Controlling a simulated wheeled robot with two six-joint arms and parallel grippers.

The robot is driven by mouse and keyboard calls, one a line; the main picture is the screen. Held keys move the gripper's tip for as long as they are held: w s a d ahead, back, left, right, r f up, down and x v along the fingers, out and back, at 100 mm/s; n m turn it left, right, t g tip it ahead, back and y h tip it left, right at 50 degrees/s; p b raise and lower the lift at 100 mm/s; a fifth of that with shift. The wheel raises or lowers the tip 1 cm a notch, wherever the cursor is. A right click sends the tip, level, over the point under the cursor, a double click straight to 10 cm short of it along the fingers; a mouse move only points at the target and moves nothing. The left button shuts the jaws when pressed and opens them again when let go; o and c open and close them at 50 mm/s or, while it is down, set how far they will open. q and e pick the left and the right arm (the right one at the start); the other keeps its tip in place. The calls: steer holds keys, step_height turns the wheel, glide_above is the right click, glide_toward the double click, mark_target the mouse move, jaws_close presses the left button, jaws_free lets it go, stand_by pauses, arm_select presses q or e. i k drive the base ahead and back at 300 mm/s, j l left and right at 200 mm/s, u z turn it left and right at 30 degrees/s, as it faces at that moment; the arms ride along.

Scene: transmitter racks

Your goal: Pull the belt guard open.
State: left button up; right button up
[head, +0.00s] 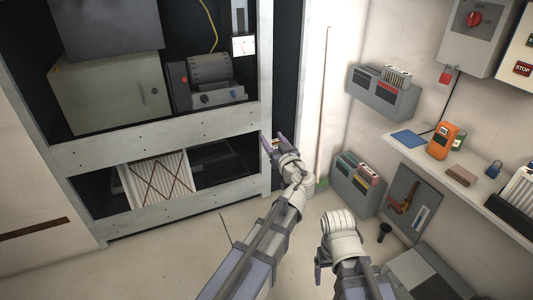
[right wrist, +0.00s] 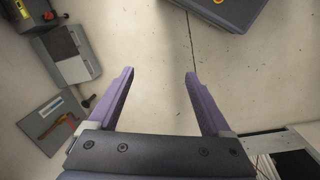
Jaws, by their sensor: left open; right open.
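A grey-green box-shaped cover (head: 108,95) with a small dark handle on its front stands in the upper bay of the rack; it looks like the belt guard and appears closed. A grey motor unit (head: 208,80) is just right of it. My left gripper (head: 278,143) is open and empty by the rack's right post, well to the right of the cover and lower in the picture. My right gripper (head: 319,268) hangs low over the floor, far from the rack. The right wrist view shows it open (right wrist: 159,75), with only floor between its fingers.
The white rack frame (head: 160,142) has a lower bay with a pleated filter (head: 156,180). A wall shelf (head: 450,180) at the right holds an orange meter (head: 442,141). Grey bins (head: 357,184) and a tool panel (head: 411,204) stand below. The floor before the rack is clear.

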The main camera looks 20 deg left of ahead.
mark_target(178, 70)
steer(key=i+j, duration=0.3)
steer(key=j, duration=0.2)
steer(key=i+j+u, duration=0.1)
steer(key=i+j, duration=0.15)
steer(key=j, duration=0.3)
steer(key=i+j, duration=0.35)
steer(key=j, duration=0.15)
steer(key=i+j, duration=0.3)
steer(key=j, duration=0.15)
steer(key=k+j+u, duration=0.05)
